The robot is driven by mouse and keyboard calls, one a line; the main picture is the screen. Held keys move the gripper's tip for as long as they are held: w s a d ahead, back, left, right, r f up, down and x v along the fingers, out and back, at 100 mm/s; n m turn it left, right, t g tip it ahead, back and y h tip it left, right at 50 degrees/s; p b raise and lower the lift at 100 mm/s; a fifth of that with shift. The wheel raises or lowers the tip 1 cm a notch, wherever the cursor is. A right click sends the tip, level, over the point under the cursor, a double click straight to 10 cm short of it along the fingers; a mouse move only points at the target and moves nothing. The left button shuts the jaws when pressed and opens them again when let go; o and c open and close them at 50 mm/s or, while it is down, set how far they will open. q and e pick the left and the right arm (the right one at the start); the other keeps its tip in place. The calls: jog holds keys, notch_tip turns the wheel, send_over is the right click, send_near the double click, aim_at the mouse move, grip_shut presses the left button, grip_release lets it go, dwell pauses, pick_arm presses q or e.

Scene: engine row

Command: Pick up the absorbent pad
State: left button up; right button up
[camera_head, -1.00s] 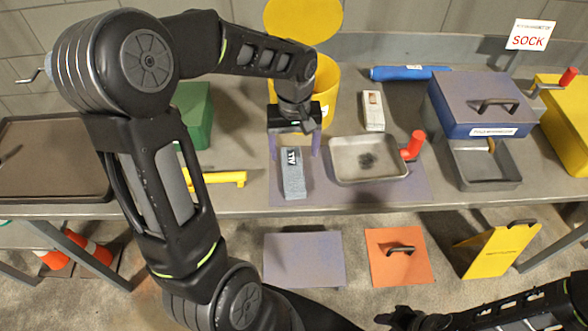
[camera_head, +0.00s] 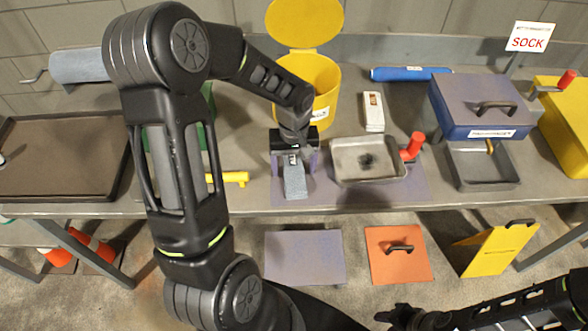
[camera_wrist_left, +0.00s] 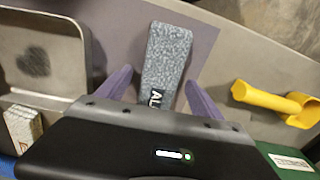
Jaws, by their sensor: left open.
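The absorbent pad (camera_head: 294,184), a grey-blue speckled block with dark lettering beginning "ALL", lies on a purple-grey mat (camera_head: 415,188) on the bench. It also shows in the left wrist view (camera_wrist_left: 168,52). My left gripper (camera_head: 294,170) is right above the pad, pointing down. Its purple fingers are open, one on each side of the pad, with gaps visible in the left wrist view (camera_wrist_left: 160,80). The gripper body hides the pad's far end. My right gripper (camera_head: 402,318) is low at the bottom edge, dark and unclear, away from the pad.
A grey tray (camera_head: 345,180) with a dark stain and a red-handled tool (camera_head: 414,145) stand right of the pad. A yellow bin (camera_head: 322,80) with raised lid is behind. A yellow tool (camera_head: 235,177) lies left. A blue lidded box (camera_head: 470,108) stands farther right.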

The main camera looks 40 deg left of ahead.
pick_arm(q)
jog(key=shift+c, duration=0.3)
jog(key=c, duration=1.4)
